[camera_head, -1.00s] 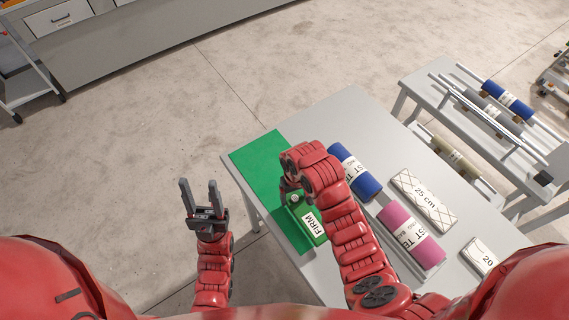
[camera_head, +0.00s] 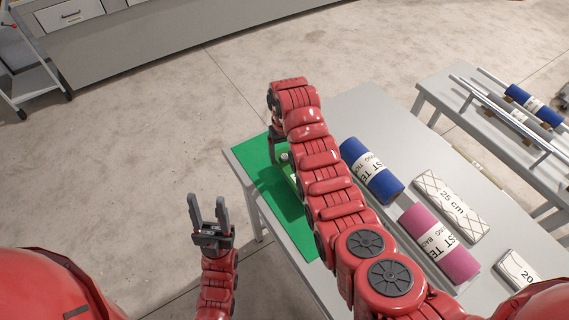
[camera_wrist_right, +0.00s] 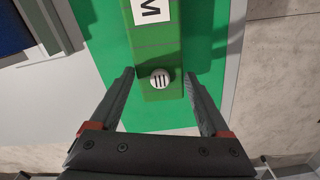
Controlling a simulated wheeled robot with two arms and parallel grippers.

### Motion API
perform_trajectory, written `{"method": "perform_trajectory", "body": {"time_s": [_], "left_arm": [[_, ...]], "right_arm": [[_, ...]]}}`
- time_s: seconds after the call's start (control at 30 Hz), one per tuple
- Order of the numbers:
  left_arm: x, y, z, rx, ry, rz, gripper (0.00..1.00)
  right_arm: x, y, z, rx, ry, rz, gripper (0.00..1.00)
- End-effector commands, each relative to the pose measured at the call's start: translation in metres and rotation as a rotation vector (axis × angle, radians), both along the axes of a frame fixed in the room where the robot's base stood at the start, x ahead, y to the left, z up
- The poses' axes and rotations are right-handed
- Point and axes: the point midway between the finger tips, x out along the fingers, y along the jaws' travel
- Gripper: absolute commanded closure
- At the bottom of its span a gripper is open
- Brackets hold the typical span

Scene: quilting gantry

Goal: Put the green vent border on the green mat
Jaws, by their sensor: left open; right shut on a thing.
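The green vent border (camera_wrist_right: 150,52) is a long green piece with a white label and a round slotted silver knob near its end. My right gripper (camera_wrist_right: 160,74) is shut on it by that end. In the head view the border (camera_head: 287,168) is over the green mat (camera_head: 262,180), mostly hidden behind my right arm. I cannot tell whether it touches the mat. The mat lies along the left edge of the grey table. My left gripper (camera_head: 208,200) is open and empty, left of the table over the floor.
A blue roll (camera_head: 372,172), a pink roll (camera_head: 438,242) and a white quilted piece marked 25 cm (camera_head: 450,205) lie right of my right arm. Another white piece (camera_head: 518,270) is at the lower right. A side table (camera_head: 490,120) holds rods and rolls.

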Motion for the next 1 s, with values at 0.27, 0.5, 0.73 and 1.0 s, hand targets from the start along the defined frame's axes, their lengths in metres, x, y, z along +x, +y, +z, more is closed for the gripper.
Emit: {"method": "perform_trajectory", "body": {"time_s": [0.27,0.5,0.73,1.0], "left_arm": [[0.0,0.0,0.007,0.0,0.0,0.0,0.5],[0.0,0.0,0.02,0.0,0.0,0.0,0.5],[0.0,0.0,0.019,0.0,0.0,0.0,0.5],[0.0,0.0,0.018,0.0,0.0,0.0,0.5]], "right_arm": [[0.002,0.001,-0.006,-0.002,0.002,0.001,0.76],[0.003,0.001,-0.029,0.0,-0.002,0.001,0.77],[0.003,0.001,-0.035,0.0,-0.002,0.001,0.77],[0.003,0.001,-0.037,0.0,-0.002,0.001,0.02]]}}
